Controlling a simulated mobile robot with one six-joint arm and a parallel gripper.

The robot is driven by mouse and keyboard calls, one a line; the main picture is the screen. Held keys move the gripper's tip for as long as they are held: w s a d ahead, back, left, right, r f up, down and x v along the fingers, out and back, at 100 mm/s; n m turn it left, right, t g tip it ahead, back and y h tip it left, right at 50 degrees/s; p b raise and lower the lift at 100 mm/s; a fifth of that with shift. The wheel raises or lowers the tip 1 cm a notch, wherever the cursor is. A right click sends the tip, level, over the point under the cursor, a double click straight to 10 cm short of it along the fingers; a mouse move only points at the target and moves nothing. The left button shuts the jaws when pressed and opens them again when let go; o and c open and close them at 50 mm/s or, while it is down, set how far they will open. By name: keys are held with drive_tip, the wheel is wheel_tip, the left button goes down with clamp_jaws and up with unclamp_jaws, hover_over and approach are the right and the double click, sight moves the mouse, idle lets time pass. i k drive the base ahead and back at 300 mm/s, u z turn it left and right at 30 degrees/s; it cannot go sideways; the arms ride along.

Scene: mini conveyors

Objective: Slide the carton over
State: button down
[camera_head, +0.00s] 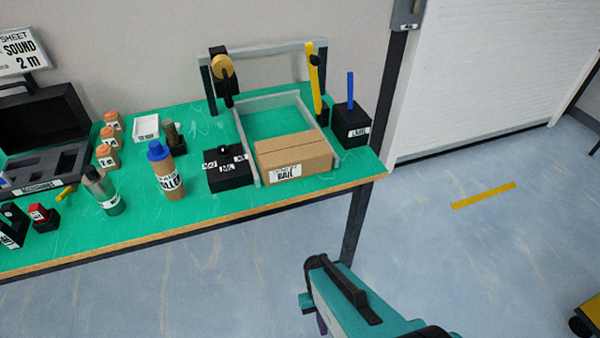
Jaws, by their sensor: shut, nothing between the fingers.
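A brown cardboard carton (295,160) with a white printed label lies on the right part of the green-topped bench. It sits between two low grey side rails (247,146) that form a lane, close to the bench's front edge. Part of my teal and black arm shows at the bottom, over the floor in front of the bench and apart from the carton. I cannot make out my gripper or its fingers there.
A black box (229,172) with labels stands left of the lane, and a black holder (349,122) with a blue stick stands right. A grey crossbar (268,52) spans the back. Bottles (166,171) and a black case (45,130) stand left. The floor in front is clear.

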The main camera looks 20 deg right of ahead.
sight(292, 156)
drive_tip(key=u, duration=0.05)
drive_tip(key=k, duration=1.45)
drive_tip(key=u, duration=1.4)
drive_tip(key=i, duration=1)
drive_tip(key=z, duration=0.1)
